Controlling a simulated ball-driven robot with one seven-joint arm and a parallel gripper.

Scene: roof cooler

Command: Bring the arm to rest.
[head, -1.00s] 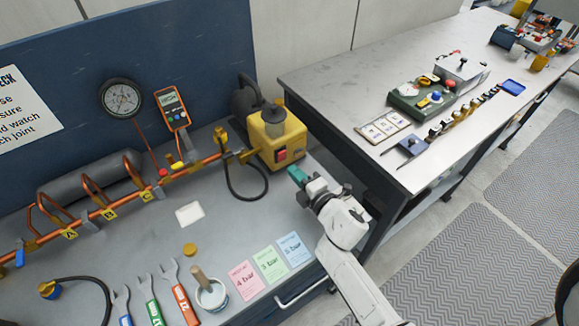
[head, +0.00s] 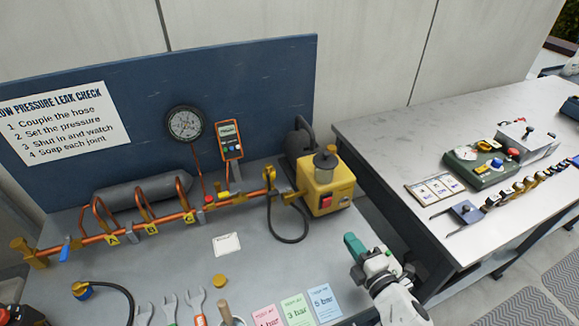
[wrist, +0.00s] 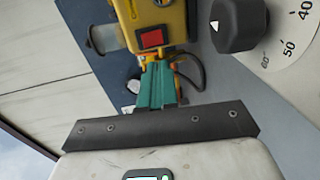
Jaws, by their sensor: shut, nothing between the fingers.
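My gripper (head: 354,244) is at the lower right of the head view, its teal fingers pressed together with nothing between them. It is held up in front of the right end of the blue-grey bench (head: 180,262), apart from anything I can make out. In the wrist view the teal fingers (wrist: 157,85) point toward the yellow pump (wrist: 150,20), which lies beyond them. My white arm comes in from the bottom edge of the head view.
The yellow pump (head: 328,185) stands at the bench's back right, with a black hose (head: 290,240) looped before it. Copper pipework (head: 150,220) runs along the bench. Pressure cards (head: 296,309) lie near its front edge. A second table (head: 385,150) stands to the right.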

